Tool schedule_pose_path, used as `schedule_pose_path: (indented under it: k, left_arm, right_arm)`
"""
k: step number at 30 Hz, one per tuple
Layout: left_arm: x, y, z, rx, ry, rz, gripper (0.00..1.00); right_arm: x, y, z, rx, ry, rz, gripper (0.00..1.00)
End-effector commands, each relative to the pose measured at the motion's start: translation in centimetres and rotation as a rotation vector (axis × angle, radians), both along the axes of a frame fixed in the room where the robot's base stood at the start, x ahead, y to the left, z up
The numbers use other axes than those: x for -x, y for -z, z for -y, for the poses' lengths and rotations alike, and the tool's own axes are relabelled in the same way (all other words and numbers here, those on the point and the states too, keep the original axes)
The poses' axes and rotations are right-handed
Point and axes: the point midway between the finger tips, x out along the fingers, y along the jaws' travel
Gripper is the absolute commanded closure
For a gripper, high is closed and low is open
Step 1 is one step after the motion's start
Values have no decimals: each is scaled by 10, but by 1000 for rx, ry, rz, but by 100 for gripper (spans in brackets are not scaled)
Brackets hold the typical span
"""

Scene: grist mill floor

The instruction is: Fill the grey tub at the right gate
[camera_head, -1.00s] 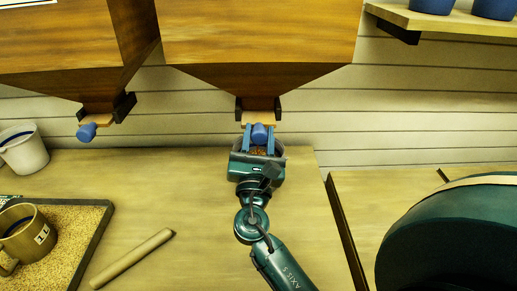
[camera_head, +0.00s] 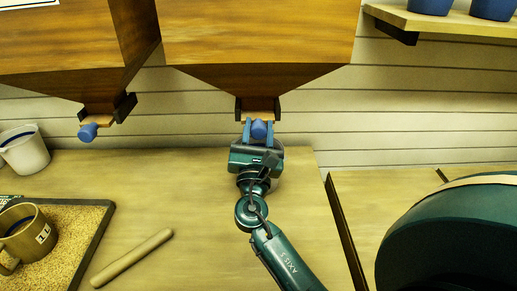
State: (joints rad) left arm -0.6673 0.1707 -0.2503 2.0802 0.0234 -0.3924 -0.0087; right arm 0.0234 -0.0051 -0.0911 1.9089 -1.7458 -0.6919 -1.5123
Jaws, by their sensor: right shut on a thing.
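The right gate (camera_head: 258,117) is a pale wooden slide under the middle hopper, with a blue knob (camera_head: 259,129) at its front. My right gripper (camera_head: 259,131) has its blue fingers on either side of this knob and is shut on it. The grey tub (camera_head: 277,145) is mostly hidden by the gripper body; only a bit of grey rim shows below the gate. Its contents cannot be seen now. The left gate (camera_head: 104,120) has its own blue knob (camera_head: 87,132). My left gripper is not in view.
A pale tub (camera_head: 24,150) stands at the far left. A grain-filled tray (camera_head: 92,237) holds a brown measuring mug (camera_head: 25,235). A wooden rod (camera_head: 132,258) lies on the bench. A large dark green rounded thing (camera_head: 450,245) fills the lower right.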

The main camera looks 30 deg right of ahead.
Motion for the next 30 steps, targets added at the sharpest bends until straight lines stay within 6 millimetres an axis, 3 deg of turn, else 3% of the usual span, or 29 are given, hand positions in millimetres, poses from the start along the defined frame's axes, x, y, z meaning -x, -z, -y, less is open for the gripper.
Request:
schedule_pose_path:
  k: [17, 30]
  left_arm:
    - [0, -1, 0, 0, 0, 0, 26]
    - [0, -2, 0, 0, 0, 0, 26]
  right_arm:
    - [0, -5, 3, 5, 5, 7, 98]
    - [27, -3, -14, 3, 5, 4, 98]
